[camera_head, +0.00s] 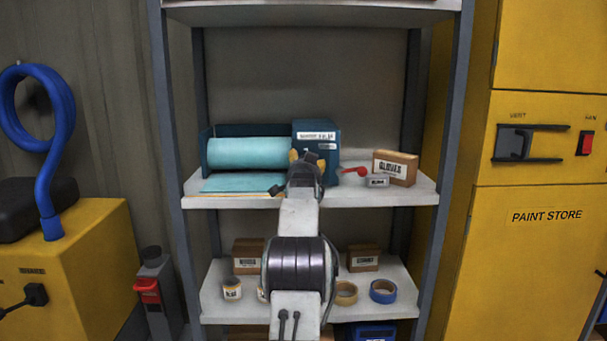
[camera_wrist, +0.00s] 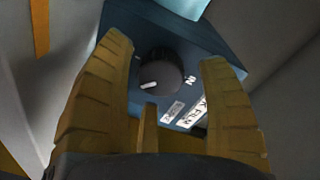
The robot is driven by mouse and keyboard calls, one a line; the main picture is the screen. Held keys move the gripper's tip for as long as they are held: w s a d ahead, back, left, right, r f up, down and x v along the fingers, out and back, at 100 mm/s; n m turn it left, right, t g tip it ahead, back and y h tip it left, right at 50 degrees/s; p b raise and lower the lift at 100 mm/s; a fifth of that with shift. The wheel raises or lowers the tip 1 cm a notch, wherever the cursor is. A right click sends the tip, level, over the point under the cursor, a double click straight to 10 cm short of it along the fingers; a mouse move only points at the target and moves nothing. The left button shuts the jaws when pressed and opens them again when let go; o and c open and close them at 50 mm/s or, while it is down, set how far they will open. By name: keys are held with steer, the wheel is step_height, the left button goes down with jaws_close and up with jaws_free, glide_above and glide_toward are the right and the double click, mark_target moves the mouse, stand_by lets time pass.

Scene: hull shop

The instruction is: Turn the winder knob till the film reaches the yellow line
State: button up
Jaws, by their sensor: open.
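The winder is a dark blue box (camera_head: 330,132) on the middle shelf, with a teal film roll (camera_head: 250,153) at its left. A sheet of teal film (camera_head: 240,183) lies flat below the roll. A thin yellow-orange line (camera_head: 232,196) runs near the shelf's front edge, and the film's edge lies close behind it; the exact gap is too small to tell. In the wrist view, the black winder knob (camera_wrist: 160,75) has a white mark pointing lower left. My gripper (camera_wrist: 165,52) is open, its yellow fingers on either side of the knob, with visible room on both sides.
A red-handled item (camera_head: 355,172), a small grey box (camera_head: 377,181) and a brown carton (camera_head: 395,167) stand right of the winder. Shelf posts flank the bay. The lower shelf holds cartons, tape rolls (camera_head: 383,291) and a jar (camera_head: 232,289).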

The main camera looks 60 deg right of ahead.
steer(key=v, duration=1.1)
steer(key=shift+a, duration=0.3)
steer(key=shift+s, duration=0.1)
